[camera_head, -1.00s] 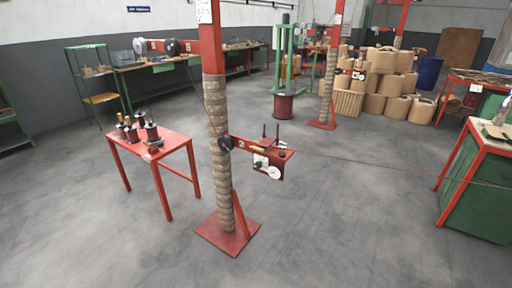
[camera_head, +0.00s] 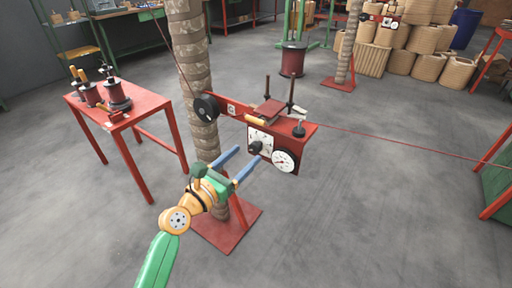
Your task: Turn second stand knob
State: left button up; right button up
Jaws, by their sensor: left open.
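The nearest stand is a rope-wrapped post (camera_head: 190,60) on a red base plate (camera_head: 225,228). A red arm on it carries a red box with two white dials. A black knob (camera_head: 254,148) sits on the left dial (camera_head: 261,141). The right dial (camera_head: 284,161) is beside it, and a smaller black knob (camera_head: 299,129) stands on top of the box. My left gripper (camera_head: 243,167) is open and empty, its two blue fingers pointing toward the dials from the lower left. It appears apart from the knob. My right gripper is not in view.
A black pulley (camera_head: 206,107) on the post guides a thin red wire (camera_head: 400,144) running right. A red table (camera_head: 128,104) with spools stands left. Another rope-wrapped stand (camera_head: 346,50) is farther back. Grey floor is clear in front and right.

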aim_at(253, 149)
pick_arm(q)
jog(key=b+x, duration=0.1)
jog(key=x, duration=0.3)
jog(key=shift+f, duration=0.15)
jog(key=shift+w+d, duration=0.1)
grip_shut()
